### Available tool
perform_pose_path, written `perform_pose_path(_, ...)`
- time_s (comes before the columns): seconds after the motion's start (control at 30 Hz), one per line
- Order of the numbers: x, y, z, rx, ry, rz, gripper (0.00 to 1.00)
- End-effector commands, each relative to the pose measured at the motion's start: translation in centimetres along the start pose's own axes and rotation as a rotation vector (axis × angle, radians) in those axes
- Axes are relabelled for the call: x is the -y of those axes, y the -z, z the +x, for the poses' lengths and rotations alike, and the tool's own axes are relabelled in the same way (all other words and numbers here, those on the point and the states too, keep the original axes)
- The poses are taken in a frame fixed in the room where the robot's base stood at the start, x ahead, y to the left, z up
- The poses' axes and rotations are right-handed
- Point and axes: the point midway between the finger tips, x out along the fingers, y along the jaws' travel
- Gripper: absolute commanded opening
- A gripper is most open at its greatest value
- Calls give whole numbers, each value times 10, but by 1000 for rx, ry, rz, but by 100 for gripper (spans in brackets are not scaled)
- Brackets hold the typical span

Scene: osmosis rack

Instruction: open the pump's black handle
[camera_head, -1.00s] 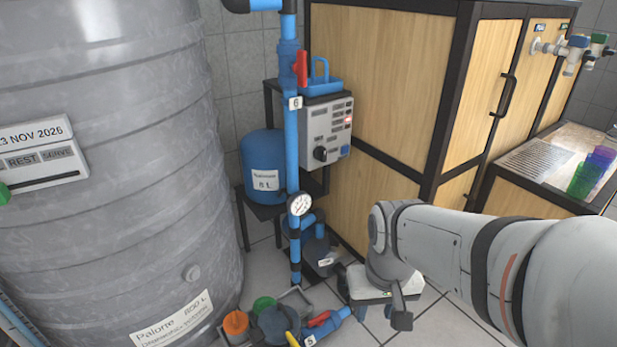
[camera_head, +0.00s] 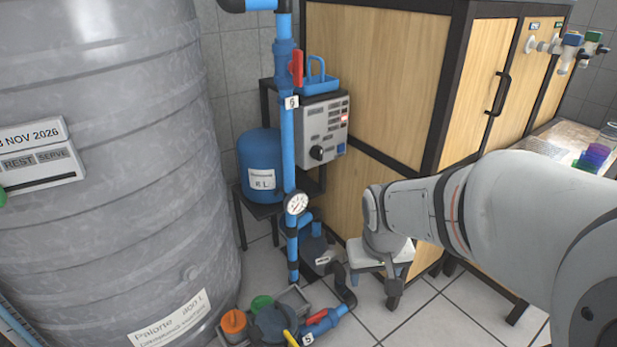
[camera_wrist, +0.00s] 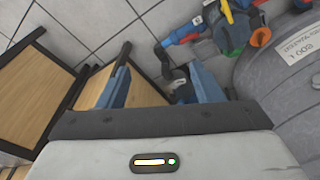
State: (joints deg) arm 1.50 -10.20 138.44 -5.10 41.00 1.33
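The pump (camera_head: 316,247) is a dark blue unit low on the floor behind the pipe with the gauge, with a small white label. A black curved part (camera_head: 345,287) is beside it at its lower right; I cannot tell for sure whether this is the handle. In the wrist view, a black curved part (camera_wrist: 165,58) shows between the fingertips, farther off. My gripper (camera_head: 393,290) points down to the right of the pump, apart from it. In the wrist view my gripper (camera_wrist: 158,68) has its two blue fingers wide apart, with nothing held.
A large grey tank (camera_head: 105,160) fills the left. A blue vertical pipe (camera_head: 288,150) with a gauge (camera_head: 297,203) stands before a control box (camera_head: 323,130) and blue vessel (camera_head: 261,165). A wooden cabinet (camera_head: 380,90) is behind my arm. Valves (camera_head: 272,322) crowd the floor; tiles at right are clear.

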Motion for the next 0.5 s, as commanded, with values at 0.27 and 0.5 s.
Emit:
perform_pose_path(0.27, -36, 135, 55, -233, -75, -70, 37)
perform_pose_path(0.5, -51, 229, 118, -438, -65, -162, 34)
